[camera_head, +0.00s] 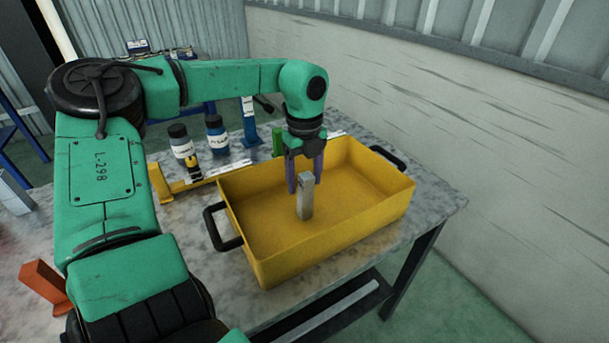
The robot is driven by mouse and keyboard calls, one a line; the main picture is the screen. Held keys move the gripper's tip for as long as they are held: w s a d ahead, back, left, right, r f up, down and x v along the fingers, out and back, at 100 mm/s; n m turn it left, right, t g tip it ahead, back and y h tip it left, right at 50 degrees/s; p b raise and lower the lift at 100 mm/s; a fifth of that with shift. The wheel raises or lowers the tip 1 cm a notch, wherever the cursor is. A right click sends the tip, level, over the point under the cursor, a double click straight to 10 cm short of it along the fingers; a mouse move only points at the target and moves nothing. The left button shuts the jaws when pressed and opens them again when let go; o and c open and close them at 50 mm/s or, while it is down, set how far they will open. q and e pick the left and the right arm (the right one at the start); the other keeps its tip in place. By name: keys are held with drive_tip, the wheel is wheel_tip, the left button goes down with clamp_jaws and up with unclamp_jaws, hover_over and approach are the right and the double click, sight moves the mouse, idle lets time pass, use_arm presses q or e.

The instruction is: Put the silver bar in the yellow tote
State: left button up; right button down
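The silver bar (306,198) is upright inside the yellow tote (335,245), near the middle. Whether its lower end touches the tote floor is hard to tell. My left gripper (305,181) points down over the tote. Its two purple fingers are spread, with the top of the bar at the level of the fingertips and a gap showing beside it. The gripper looks open. My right gripper is not in view.
The tote has black handles (222,228) and stands near the table's right edge. Bottles (217,135), a yellow bracket (160,184) and a blue part (249,124) stand behind it to the left. A wall (500,150) rises behind.

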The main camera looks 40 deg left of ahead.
use_arm(q)
drive_tip(key=shift+w+r, duration=0.1)
drive_tip(key=shift+r, duration=0.2)
wheel_tip(320, 180, up, 12)
drive_tip(key=shift+f, duration=0.15)
idle(0.4)
